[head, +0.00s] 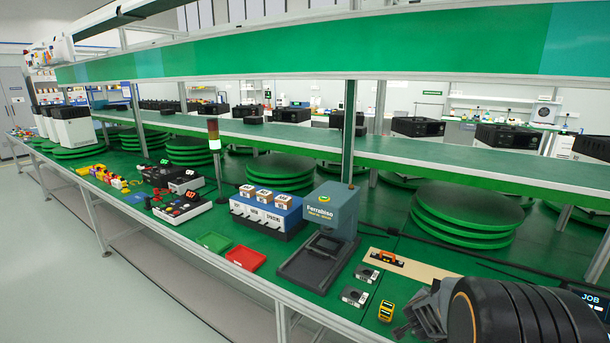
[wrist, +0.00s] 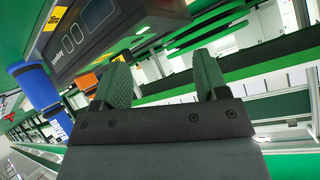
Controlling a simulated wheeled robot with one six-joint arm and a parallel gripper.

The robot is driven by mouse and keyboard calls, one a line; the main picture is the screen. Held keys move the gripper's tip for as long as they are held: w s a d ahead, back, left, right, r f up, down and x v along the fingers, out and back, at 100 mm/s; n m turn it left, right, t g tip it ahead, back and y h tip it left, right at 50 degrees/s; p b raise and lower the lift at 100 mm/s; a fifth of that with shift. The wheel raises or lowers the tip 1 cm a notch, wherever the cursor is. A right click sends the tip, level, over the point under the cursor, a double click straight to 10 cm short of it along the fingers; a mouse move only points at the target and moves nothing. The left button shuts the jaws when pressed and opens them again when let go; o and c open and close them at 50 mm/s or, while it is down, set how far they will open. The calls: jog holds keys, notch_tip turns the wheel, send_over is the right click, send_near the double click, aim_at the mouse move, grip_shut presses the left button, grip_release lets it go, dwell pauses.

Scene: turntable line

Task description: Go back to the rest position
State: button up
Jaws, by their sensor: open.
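My gripper shows in the wrist view (wrist: 160,82), with its two green finger pads standing wide apart and nothing between them. In the head view my dark arm and gripper (head: 425,312) are at the lower right, over the front edge of the green bench (head: 325,308); the fingertips are hard to make out there. Close to its left is a small yellow device (head: 386,311), apart from it as far as I can tell.
A blue-grey Ferrabiso press (head: 330,212) stands mid-bench. A red tray (head: 246,258), a green tray (head: 214,242) and small metal blocks (head: 355,297) lie nearby. Stacked green turntables (head: 465,215) stand behind, under a shelf. A JOB screen (head: 592,300) is at far right. The aisle floor at left is clear.

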jog(key=s+a+r+n+g+y+p, duration=0.15)
jog(key=s+a+n+y, duration=0.25)
jog(key=a, duration=0.5)
jog(key=s+a+r+n+g+y+p, duration=0.1)
jog(key=s+a+r+n+g+y, duration=0.25)
jog(key=a, duration=0.55)
jog(key=s+a+r+n+p, duration=0.3)
jog(key=s+a+r+n, duration=0.1)
jog(key=s+r, duration=0.5)
jog(key=shift+s+n+t, duration=0.25)
jog(key=shift+n+t, duration=0.15)
jog(key=shift+n, duration=0.45)
